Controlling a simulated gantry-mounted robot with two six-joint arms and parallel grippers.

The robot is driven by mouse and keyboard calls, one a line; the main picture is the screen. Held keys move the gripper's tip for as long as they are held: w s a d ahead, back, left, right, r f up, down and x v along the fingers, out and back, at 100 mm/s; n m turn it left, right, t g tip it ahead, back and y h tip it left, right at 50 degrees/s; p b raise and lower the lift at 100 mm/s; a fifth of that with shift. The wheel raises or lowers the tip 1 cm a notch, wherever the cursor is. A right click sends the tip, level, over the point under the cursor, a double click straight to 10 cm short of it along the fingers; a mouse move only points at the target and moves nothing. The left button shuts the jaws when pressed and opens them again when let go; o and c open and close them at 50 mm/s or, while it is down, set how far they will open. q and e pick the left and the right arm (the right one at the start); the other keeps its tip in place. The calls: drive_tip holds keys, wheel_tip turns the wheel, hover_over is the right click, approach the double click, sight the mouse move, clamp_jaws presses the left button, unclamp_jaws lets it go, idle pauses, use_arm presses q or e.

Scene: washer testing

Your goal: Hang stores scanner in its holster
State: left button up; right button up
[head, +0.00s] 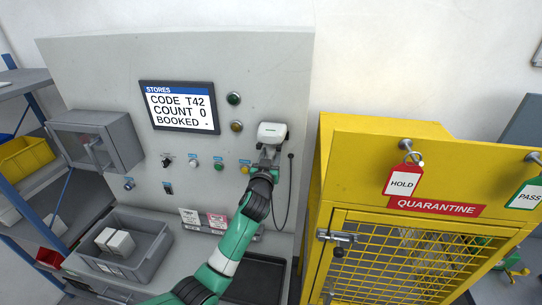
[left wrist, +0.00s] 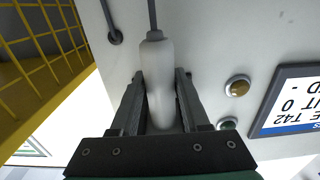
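The stores scanner (head: 271,131) is white with a dark lower edge and sits in front of the grey panel. My left gripper (head: 267,156) is just below its head. In the left wrist view, the gripper's two dark fingers (left wrist: 160,95) lie on either side of the pale scanner handle (left wrist: 157,75) and appear closed on it. A dark cable leaves the handle's end. The holster cannot be made out; the scanner and gripper may cover it. Whether the scanner touches the panel is unclear. My right gripper is not in view.
The stores display (head: 179,107) reads COUNT 0. Green and amber buttons (head: 235,113) are left of the scanner. The scanner cable (head: 287,200) loops down the panel at right. The yellow quarantine cage (head: 330,150) stands close on the right. A grey bin (head: 150,265) holds white boxes.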

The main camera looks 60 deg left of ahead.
use_arm(q)
drive_tip(key=o, duration=0.4)
drive_tip(key=v, duration=1.1)
drive_tip(key=shift+s+d, duration=0.25)
drive_tip(key=shift+s, duration=0.05)
